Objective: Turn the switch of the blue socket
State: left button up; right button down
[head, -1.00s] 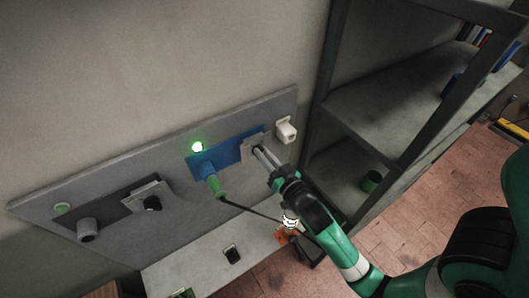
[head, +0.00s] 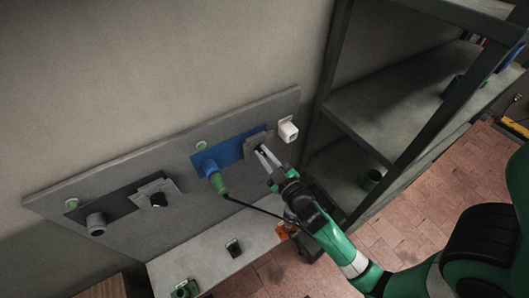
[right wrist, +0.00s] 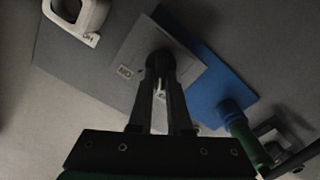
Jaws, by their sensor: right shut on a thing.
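The blue socket (head: 215,161) is mounted on a grey wall board with a green plug (head: 221,187) in it; the socket's plate also shows in the right wrist view (right wrist: 197,85). At its right end is a grey switch plate (right wrist: 196,72) with a dark switch knob (right wrist: 158,60). My right gripper (head: 261,152) is at this plate, its fingers shut on the knob; it also shows in the right wrist view (right wrist: 160,77). The fingers partly hide the knob. The round green lamp (head: 201,146) above the blue socket is unlit. My left gripper is not in view.
A white fixture (head: 288,131) stands close to the right of my gripper. A second dark socket unit with its own black switch (head: 158,199) is to the left. A ledge (head: 215,251) below holds small items. A cable runs from the plug under my arm.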

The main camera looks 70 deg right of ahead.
jog(key=shift+n, duration=0.4)
jog(key=c, duration=0.9)
grip_release()
jog(key=shift+o, duration=0.2)
jog(key=b+v, duration=0.4)
jog(key=v, duration=0.7)
jog(key=shift+s+a+b, duration=0.25)
jog(key=shift+s+b, duration=0.05)
jog(key=shift+b, duration=0.05)
jog(key=shift+w, duration=0.1)
